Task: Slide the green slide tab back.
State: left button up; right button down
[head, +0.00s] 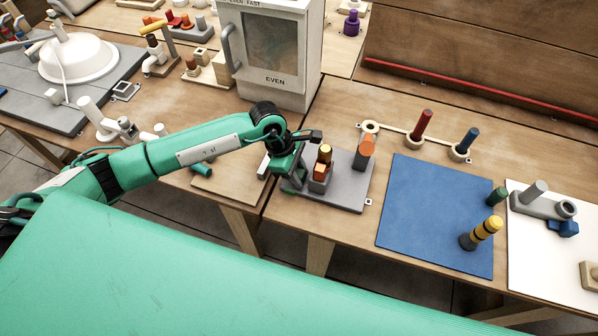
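My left gripper (300,158) is at the end of the green arm that comes in from the left. It is over the left side of a grey plate (345,200), beside an orange-and-yellow block fitting (322,170). Its fingers are small and partly hidden, so I cannot tell if they are open or shut, or if they touch anything. A small green cylinder (203,169) lies at the left of a thin wooden board, left of the gripper and below my arm. Which green piece is the slide tab I cannot tell. My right gripper is not in view.
A white oven-like box (272,50) stands behind the gripper. A taller orange post (364,152) rises from the plate's right side. To the right are a blue mat (430,215) with a yellow-banded peg (482,232) and a green peg (496,196).

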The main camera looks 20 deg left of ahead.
pick_arm(q)
jog(key=shift+w+a+f+b, duration=0.15)
jog(key=shift+a+b, duration=0.75)
jog(key=shift+a, duration=0.85)
jog(key=shift+r, duration=0.2)
jog(key=o, duration=1)
jog(key=shift+a, duration=0.1)
